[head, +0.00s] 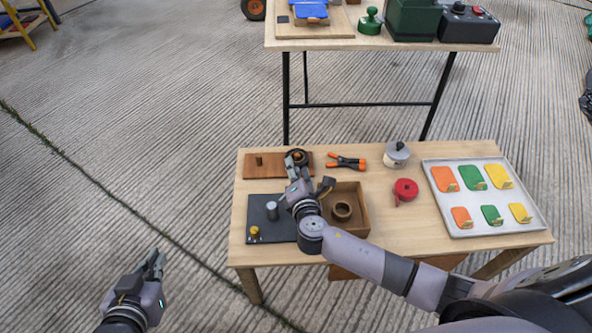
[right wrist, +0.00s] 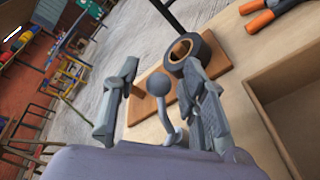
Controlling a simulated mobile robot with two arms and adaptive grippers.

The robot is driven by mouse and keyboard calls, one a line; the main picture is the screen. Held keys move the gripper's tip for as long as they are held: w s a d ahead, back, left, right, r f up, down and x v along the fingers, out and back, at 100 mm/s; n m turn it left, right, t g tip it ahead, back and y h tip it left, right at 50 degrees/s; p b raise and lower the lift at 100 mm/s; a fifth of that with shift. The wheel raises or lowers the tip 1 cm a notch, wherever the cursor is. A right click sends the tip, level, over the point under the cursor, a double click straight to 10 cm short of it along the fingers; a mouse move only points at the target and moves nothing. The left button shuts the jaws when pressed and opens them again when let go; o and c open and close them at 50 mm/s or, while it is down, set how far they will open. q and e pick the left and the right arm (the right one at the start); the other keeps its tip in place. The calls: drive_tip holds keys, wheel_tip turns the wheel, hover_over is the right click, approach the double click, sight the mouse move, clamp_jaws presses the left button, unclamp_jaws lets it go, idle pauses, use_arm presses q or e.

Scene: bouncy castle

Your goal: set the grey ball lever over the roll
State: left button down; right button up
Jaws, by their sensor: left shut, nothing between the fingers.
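The roll (head: 297,157) is a dark ring lying on a brown wooden board (head: 250,171) at the back left of the table. It also shows beyond my fingers in the right wrist view (right wrist: 205,51). The grey ball lever (right wrist: 158,85) has a round grey knob on a curved stem. It stands between my right fingers, with the roll behind it; in the head view I cannot make it out at my gripper. My right gripper (right wrist: 160,85) is open around the lever, its fingers apart from the knob. My left gripper (head: 154,264) is shut and empty, off the table's left side.
A dark plate (head: 257,211) with a grey cylinder lies in front of the board. A wooden box (head: 359,204) holds a brown ring. Orange-handled pliers (head: 346,162), a lidded pot (head: 396,155), a red object (head: 405,189) and a tray (head: 468,172) of coloured pieces lie rightward.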

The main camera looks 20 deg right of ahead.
drive_tip(key=v, duration=1.2)
idle(0.4)
